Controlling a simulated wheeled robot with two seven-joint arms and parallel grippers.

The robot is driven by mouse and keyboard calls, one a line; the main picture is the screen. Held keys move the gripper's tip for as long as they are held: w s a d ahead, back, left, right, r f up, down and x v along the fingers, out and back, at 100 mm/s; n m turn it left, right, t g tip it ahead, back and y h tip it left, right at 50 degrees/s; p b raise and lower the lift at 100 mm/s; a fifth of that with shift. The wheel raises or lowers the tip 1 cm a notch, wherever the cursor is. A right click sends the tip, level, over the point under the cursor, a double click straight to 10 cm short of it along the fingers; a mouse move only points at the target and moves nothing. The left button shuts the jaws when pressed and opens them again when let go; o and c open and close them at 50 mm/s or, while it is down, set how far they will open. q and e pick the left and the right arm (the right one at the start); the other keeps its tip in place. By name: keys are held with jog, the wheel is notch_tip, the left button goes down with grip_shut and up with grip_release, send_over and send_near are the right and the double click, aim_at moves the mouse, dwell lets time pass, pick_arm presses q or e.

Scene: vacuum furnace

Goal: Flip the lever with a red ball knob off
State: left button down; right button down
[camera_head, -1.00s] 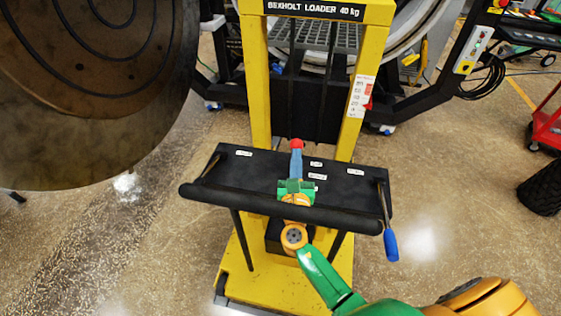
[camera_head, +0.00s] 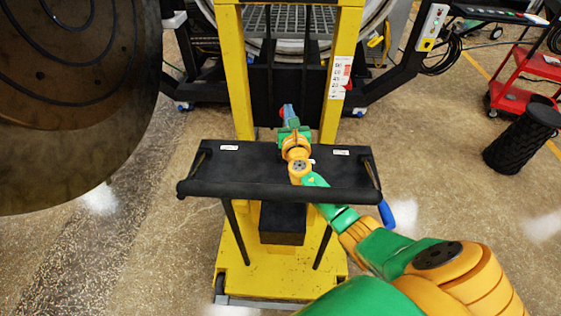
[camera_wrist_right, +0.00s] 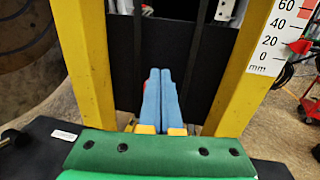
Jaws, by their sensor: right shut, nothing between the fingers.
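The red ball knob (camera_head: 281,113) shows in the head view as a small red patch just left of my right gripper's fingertips, above the far edge of the loader's black console. Most of it and its lever are hidden behind the gripper. In the right wrist view a sliver of red shows at the left edge of the fingers. My right gripper (camera_head: 289,112) is shut and empty, with its blue fingers together (camera_wrist_right: 160,88) pointing forward over the console. Whether it touches the knob I cannot tell. My left gripper is not in view.
The yellow loader (camera_head: 236,75) has two uprights and a black console (camera_head: 235,165) with a front bar. A blue-handled lever (camera_head: 386,214) hangs at its right. A large dark round plate (camera_head: 75,120) fills the left. A red cart (camera_head: 520,85) stands far right.

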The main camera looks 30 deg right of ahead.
jog(key=shift+w+d, duration=0.1)
dwell(0.5)
jog(key=shift+s, duration=0.2)
jog(key=p+v, duration=0.1)
jog(key=v, duration=0.5)
jog(key=shift+s+a+p, duration=0.3)
jog(key=shift+p, duration=0.1)
jog(key=shift+f, duration=0.1)
